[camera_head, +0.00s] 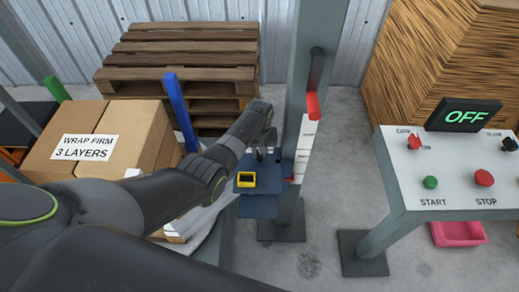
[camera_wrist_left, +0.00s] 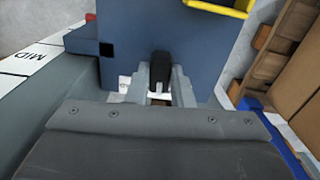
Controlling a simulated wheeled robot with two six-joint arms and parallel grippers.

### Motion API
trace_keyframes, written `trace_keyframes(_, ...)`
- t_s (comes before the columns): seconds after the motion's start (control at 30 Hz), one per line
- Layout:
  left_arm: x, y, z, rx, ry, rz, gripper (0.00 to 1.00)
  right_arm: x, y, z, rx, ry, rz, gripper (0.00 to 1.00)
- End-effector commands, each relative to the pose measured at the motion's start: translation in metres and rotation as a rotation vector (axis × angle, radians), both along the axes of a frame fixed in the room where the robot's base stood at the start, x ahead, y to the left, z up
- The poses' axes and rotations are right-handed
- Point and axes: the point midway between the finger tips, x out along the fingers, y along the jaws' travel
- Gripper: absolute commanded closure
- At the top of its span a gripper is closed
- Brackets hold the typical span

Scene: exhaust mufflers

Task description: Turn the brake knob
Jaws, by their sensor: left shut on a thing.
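A dark blue carriage (camera_head: 258,207) sits at the grey column. In the left wrist view, the jaws (camera_wrist_left: 160,88) are shut on a black knob (camera_wrist_left: 160,66) at the blue face of the carriage. The knob is partly hidden between the fingers, so its turn angle cannot be told. My right gripper is not in view.
At right stands a control panel (camera_head: 455,165) with an OFF display (camera_head: 466,117). Boxes (camera_head: 105,135) stand at left, pallets (camera_head: 185,55) behind. Floor between column and panel is clear.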

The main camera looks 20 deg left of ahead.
Motion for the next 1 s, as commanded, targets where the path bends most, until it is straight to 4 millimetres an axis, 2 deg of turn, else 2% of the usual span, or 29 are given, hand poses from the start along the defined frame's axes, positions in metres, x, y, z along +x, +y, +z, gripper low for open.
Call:
trace_keyframes(0.23,0.0001,-0.0001,0.0001,0.000,-0.001,-0.068,1.00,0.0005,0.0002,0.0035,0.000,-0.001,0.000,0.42)
trace_keyframes(0.7,0.0002,0.0001,-0.0003,0.000,-0.001,-0.080,1.00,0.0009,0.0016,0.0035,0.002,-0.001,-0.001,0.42)
trace_keyframes(0.73,0.0002,0.0001,-0.0003,0.000,-0.001,-0.079,0.76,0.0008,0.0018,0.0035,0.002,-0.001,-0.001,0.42)
trace_keyframes(0.87,0.0001,0.0000,-0.0002,0.000,-0.001,-0.079,0.59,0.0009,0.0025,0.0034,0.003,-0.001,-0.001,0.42)
trace_keyframes(1.0,0.0001,0.0000,-0.0002,0.000,-0.001,-0.079,0.58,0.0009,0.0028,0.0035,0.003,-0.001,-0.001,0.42)
